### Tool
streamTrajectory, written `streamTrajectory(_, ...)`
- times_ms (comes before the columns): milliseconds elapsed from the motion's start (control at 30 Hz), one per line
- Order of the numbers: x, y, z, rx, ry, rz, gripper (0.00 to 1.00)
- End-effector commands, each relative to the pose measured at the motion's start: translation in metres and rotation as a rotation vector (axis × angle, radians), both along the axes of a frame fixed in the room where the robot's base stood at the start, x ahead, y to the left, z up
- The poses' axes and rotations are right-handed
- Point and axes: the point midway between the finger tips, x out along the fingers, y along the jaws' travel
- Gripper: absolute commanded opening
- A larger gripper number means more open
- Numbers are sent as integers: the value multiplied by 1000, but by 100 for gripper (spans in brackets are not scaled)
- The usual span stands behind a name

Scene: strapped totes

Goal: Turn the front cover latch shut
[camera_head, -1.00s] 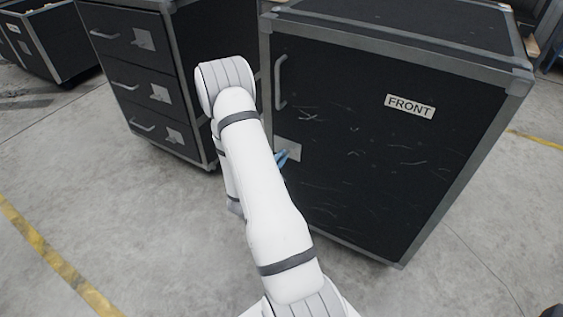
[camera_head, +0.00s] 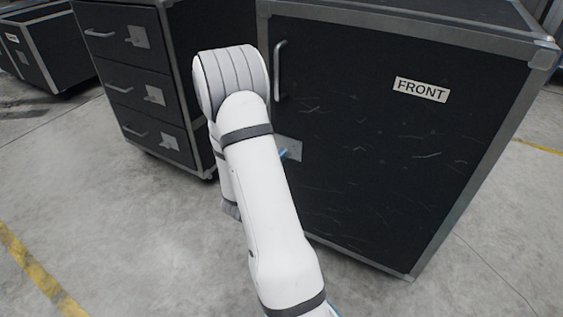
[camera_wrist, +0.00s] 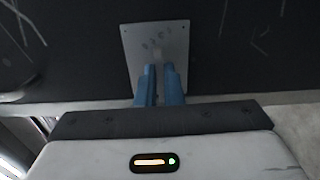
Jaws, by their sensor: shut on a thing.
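The black case marked FRONT (camera_head: 380,170) stands upright at the right in the head view. Its front cover latch has a grey metal plate (camera_head: 294,147) low on the left side of the door; the plate also shows in the wrist view (camera_wrist: 172,38). My gripper (camera_wrist: 160,72) has blue fingers, close together at the plate. They are shut on the latch's small turning piece, which is mostly hidden between them. In the head view only a bit of blue finger (camera_head: 284,153) shows beside my white arm. The latch's exact angle cannot be told.
A door handle (camera_head: 280,70) is above the latch. A black case with several drawers (camera_head: 150,85) stands close on the left, and another case (camera_head: 48,45) is farther left. The concrete floor in front is clear, with a yellow line (camera_head: 40,275).

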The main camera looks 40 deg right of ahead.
Motion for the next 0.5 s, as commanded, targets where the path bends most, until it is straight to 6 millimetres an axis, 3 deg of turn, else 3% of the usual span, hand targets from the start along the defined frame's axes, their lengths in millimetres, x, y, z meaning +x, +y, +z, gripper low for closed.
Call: streamTrajectory(500, 4, 2, 2, 14, -43, 11, 0)
